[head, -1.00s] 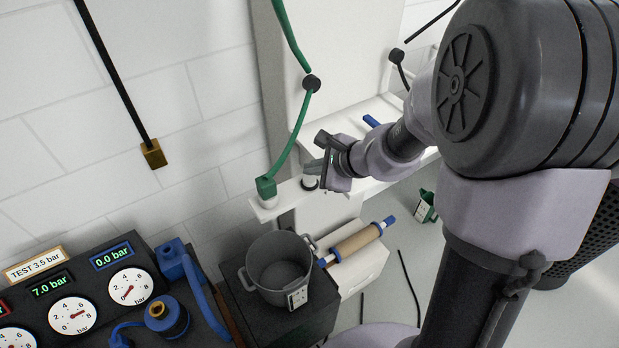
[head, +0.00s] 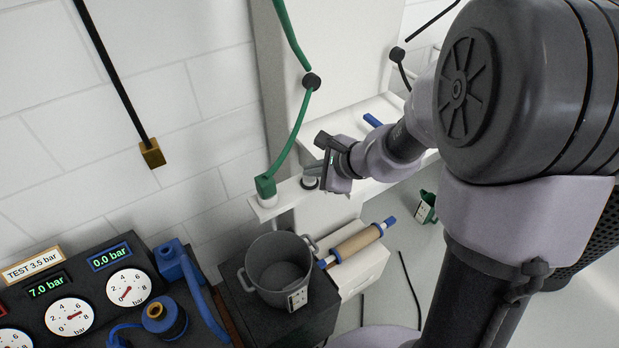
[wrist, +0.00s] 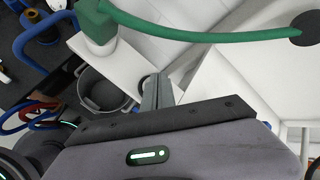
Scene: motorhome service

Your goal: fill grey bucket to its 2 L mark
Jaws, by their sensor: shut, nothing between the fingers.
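The grey bucket (head: 261,286) stands upright on a dark block below the white shelf. It has side lugs and a small white label (head: 297,299) on its front. Its inside looks plain grey, and I cannot tell whether it holds water. It also shows in the wrist view (wrist: 100,101). A green hose with a green end block (head: 265,186) hangs at the shelf's left end, above and behind the bucket. My gripper (head: 312,171) is shut and empty, beside a dark-topped white knob (head: 310,184) on the shelf. My fingers (wrist: 155,92) partly hide the knob in the wrist view.
A gauge panel (head: 85,265) at lower left reads 7.0 bar and 0.0 bar, near blue fittings (head: 164,316). A brown roller with blue ends (head: 357,243) lies right of the bucket. A green container (head: 427,207) stands farther right.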

